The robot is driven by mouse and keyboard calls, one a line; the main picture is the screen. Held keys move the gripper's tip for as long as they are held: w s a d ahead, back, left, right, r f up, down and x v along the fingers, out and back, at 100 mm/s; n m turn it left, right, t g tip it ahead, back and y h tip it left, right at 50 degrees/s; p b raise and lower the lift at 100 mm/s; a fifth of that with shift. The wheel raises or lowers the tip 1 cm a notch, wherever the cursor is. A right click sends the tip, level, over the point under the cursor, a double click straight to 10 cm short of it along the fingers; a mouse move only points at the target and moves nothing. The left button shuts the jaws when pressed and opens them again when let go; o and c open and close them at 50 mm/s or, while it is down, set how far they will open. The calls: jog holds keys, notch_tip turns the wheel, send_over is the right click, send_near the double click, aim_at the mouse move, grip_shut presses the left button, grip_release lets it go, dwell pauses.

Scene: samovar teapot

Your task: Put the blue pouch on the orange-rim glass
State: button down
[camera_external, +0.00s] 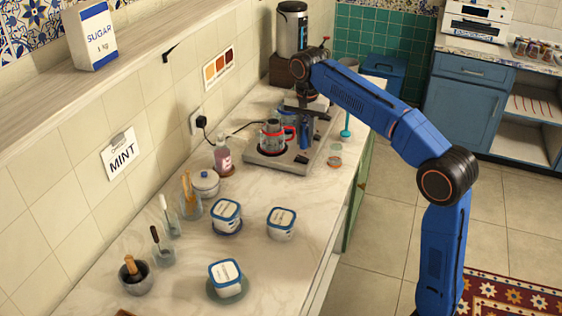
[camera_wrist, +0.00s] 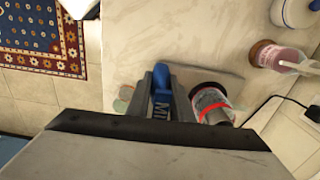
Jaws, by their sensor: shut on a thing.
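The blue pouch (camera_wrist: 161,84), with white lettering partly hidden, is held between the two dark fingers of my gripper (camera_wrist: 162,78) in the wrist view. A small round glass shape shows left of the fingers in the wrist view (camera_wrist: 126,92), partly hidden.
The red-handled pot (camera_external: 272,137) sits on the stove plate (camera_external: 262,161), close beside my gripper. A teal long-handled thing (camera_external: 346,132) stands near the counter edge. Several white, blue-rimmed tubs (camera_external: 281,223) and a pink bottle (camera_external: 222,156) stand nearer the camera.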

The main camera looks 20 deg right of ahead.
notch_tip(320, 180, up, 4)
send_over(336, 146)
jog(key=shift+f, duration=4.9)
jog(key=shift+f, duration=0.1)
jog(key=c, duration=1.6)
grip_release()
jog(key=shift+o, duration=0.2)
notch_tip(336, 146, up, 12)
